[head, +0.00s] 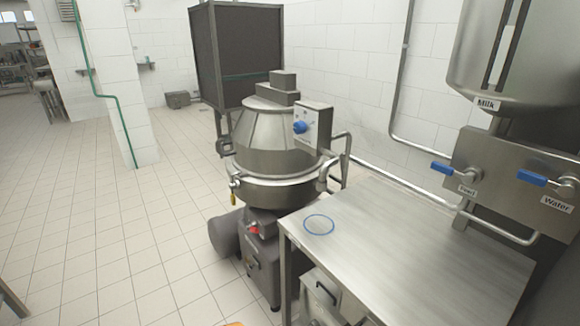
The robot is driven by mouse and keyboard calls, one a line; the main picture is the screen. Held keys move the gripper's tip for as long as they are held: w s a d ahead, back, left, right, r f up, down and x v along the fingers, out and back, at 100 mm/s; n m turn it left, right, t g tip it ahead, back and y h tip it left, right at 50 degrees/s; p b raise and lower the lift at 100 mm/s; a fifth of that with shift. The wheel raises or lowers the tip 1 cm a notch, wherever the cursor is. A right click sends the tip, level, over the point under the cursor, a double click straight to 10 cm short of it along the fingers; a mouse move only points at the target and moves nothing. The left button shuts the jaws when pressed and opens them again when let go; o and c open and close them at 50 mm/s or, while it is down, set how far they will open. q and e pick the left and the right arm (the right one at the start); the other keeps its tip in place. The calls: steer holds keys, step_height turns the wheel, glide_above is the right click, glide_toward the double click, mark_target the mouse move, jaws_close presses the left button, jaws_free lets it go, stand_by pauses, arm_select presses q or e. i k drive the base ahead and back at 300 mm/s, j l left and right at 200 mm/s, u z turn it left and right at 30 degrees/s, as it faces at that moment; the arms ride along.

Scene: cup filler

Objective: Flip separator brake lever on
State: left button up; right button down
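The separator (270,145) is a domed steel machine on a dark grey base, standing left of the steel table. A control box (312,128) with a blue knob (299,127) sits on its upper right. A small handle with a yellow end (234,197) hangs at the left of the bowl rim. I cannot tell which of these small parts is the brake lever, or its position. Neither of my grippers is in view.
A steel table (420,255) with a blue ring mark (319,224) stands right of the separator. Blue-handled taps (442,168) and a tank labelled Milk (510,60) are at the right. A dark cabinet (240,50) is behind. Tiled floor (110,230) at the left is clear.

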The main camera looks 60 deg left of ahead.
mark_target(248, 227)
steer(key=u, duration=2.35)
